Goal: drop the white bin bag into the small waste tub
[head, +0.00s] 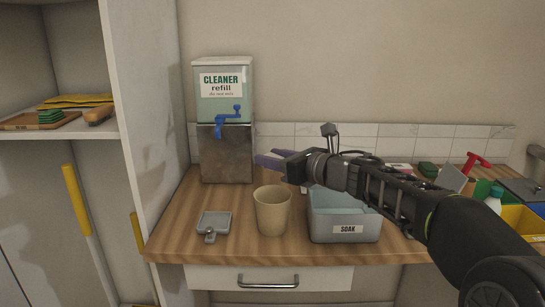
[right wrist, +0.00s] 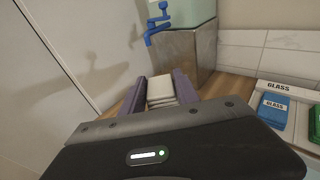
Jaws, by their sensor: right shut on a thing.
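My right gripper (head: 270,160) reaches in from the right in the head view, its purple fingers above the counter in front of the cleaner dispenser. In the right wrist view the fingers (right wrist: 159,88) are shut on a white, folded-looking thing, which I take for the white bin bag (right wrist: 160,92). The bag is hidden in the head view. A beige, open-topped tub (head: 272,212), which looks like the small waste tub, stands upright on the counter. It is below the gripper and nearer to me, and apart from it. My left gripper is not in view.
The cleaner dispenser (head: 224,120) with a blue tap stands behind. A grey SOAK tub (head: 345,230) is right of the beige tub, partly under my arm. A grey dustpan-like item (head: 213,222) lies left.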

